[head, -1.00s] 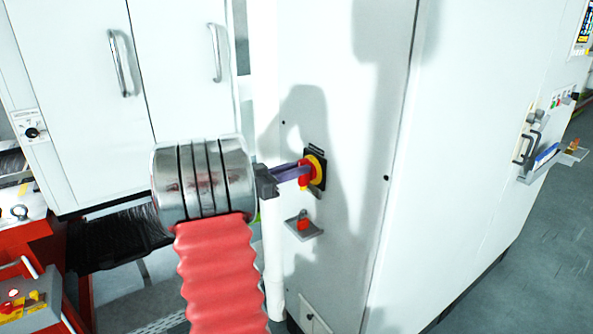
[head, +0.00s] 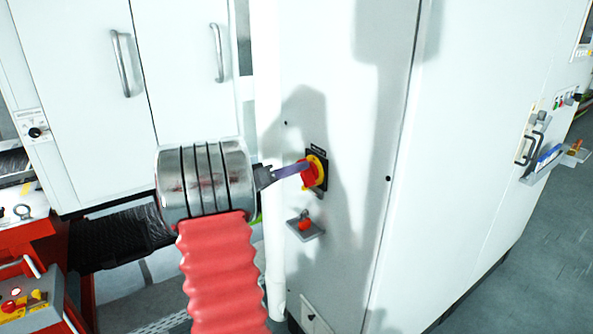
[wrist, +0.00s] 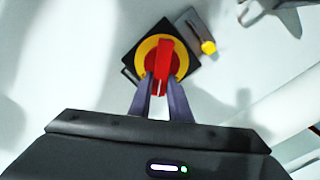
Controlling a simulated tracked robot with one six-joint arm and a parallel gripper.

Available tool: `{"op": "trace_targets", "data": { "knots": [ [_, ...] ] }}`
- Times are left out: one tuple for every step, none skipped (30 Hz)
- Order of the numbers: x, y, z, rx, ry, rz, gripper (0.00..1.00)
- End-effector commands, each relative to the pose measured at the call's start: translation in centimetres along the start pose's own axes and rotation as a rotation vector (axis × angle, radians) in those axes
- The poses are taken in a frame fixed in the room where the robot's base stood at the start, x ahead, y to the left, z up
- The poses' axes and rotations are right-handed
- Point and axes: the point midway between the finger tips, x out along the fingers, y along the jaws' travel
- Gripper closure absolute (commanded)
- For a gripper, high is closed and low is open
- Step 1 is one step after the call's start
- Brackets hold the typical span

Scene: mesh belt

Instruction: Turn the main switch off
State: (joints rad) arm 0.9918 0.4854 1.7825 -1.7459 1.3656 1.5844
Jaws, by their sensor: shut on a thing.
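The main switch shows in the head view as a red handle (head: 308,175) on a yellow ring (head: 319,161) with a black square plate, on the white cabinet's narrow face. My gripper (head: 303,169) reaches it from the left, its purple-grey fingers at the red handle. In the wrist view the red handle (wrist: 162,63) stands upright in the picture between the fingers of my gripper (wrist: 161,82), which are shut on its lower part. The yellow ring (wrist: 148,46) and black plate (wrist: 126,55) lie behind. The plate looks tilted relative to the handle.
White cabinet doors (head: 70,95) with handles stand at left. A red machine (head: 35,245) is at lower left. Grey floor (head: 525,270) is open at right.

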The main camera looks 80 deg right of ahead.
Motion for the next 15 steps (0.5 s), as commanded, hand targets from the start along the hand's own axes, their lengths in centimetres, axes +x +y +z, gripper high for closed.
{"op": "trace_targets", "data": {
  "knots": [
    [0.09,-0.26,-0.07,-0.044,0.002,-0.004,1.0],
    [0.08,-0.32,-0.07,-0.073,0.002,-0.004,1.0],
    [0.09,-0.41,-0.06,-0.11,0.003,-0.004,1.0],
    [0.08,-0.48,-0.05,-0.139,0.003,-0.004,1.0],
    [0.08,-0.55,-0.04,-0.168,0.003,-0.004,1.0],
    [0.08,-0.63,-0.03,-0.205,0.003,-0.004,1.0],
    [0.08,-0.7,-0.01,-0.234,0.003,-0.004,1.0],
    [0.08,-0.76,0.0,-0.263,0.003,-0.004,1.0],
    [0.08,-0.85,0.03,-0.301,0.003,-0.004,1.0],
    [0.07,-0.91,0.05,-0.329,0.003,-0.005,1.0],
    [0.07,-0.97,0.06,-0.358,0.004,-0.005,1.0],
    [0.07,-1.05,0.09,-0.396,0.004,-0.005,1.0],
    [0.06,-1.1,0.11,-0.424,0.004,-0.005,1.0],
    [0.06,-1.16,0.14,-0.453,0.004,-0.005,1.0],
    [0.06,-1.23,0.17,-0.491,0.004,-0.005,1.0]
  ]
}}
